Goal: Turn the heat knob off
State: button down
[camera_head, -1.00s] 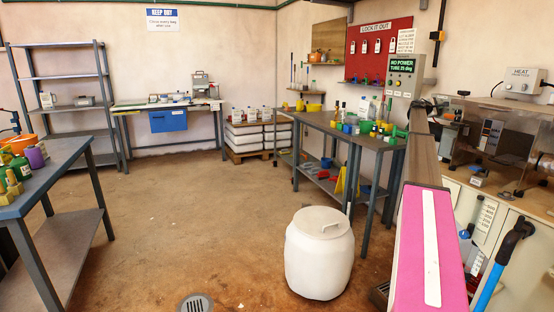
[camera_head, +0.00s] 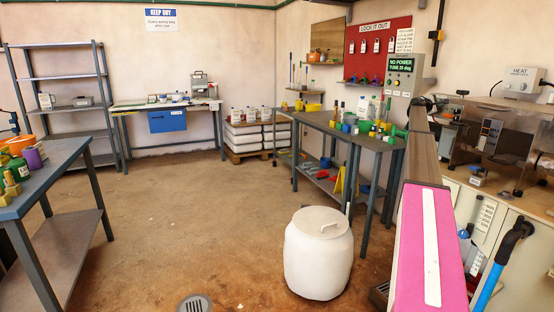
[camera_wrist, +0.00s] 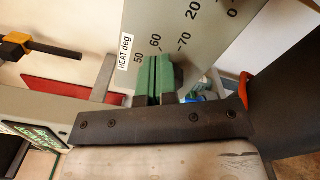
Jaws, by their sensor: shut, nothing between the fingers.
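The heat scale plate (camera_wrist: 185,40) fills the upper middle of the wrist view. I cannot make out the knob itself in the wrist view. In the head view a white box marked "HEAT" (camera_head: 522,80) stands at the far right. I cannot tell contact between fingers and plate.
A lit green display (camera_head: 402,67) reads "NO POWER TUBE 25 deg" on the wall box; a green display (camera_wrist: 35,135) also shows in the wrist view. A bench with small parts (camera_head: 372,140) and a white drum (camera_head: 318,265) stand left of my arm.

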jog(key=shift+f+v, duration=0.15)
jog(key=shift+v, duration=1)
jog(key=shift+f+v, duration=0.15)
jog(key=shift+v, duration=1.05)
jog(key=shift+w+a, duration=0.1)
jog(key=s+a+f+m+g+y, duration=0.1)
jog(key=s+a+f+m+y, duration=0.15)
jog(key=s+a+f, duration=0.7)
jog(key=s+a+f+m+y, duration=0.1)
jog(key=s+a+f+y, duration=0.3)
jog(key=a+f, duration=1)
jog(key=s+a+f+m+g+y, duration=0.1)
jog(key=s+a+f+m+y, duration=0.1)
jog(key=s+a+f, duration=0.85)
jog(key=s+a+f+m+g+y, duration=0.1)
jog(key=s+a+f+y, duration=0.1)
jog(key=s+a+f, duration=0.4)
jog(key=s+a+f+m+g+y, duration=0.2)
jog(key=s+a+f, duration=0.4)
jog(key=s+a, duration=0.7)
jog(key=s+a+f+m+g+y, duration=0.1)
jog(key=s+a+f+y, duration=0.3)
jog(key=s, duration=1)
jog(key=a+f+m, duration=0.1)
jog(key=a+f, duration=0.2)
jog(key=a, duration=0.2)
jog(key=shift+s+a+g, duration=0.2)
jog(key=shift+a+g, duration=0.15)
jog(key=shift+g, duration=0.05)
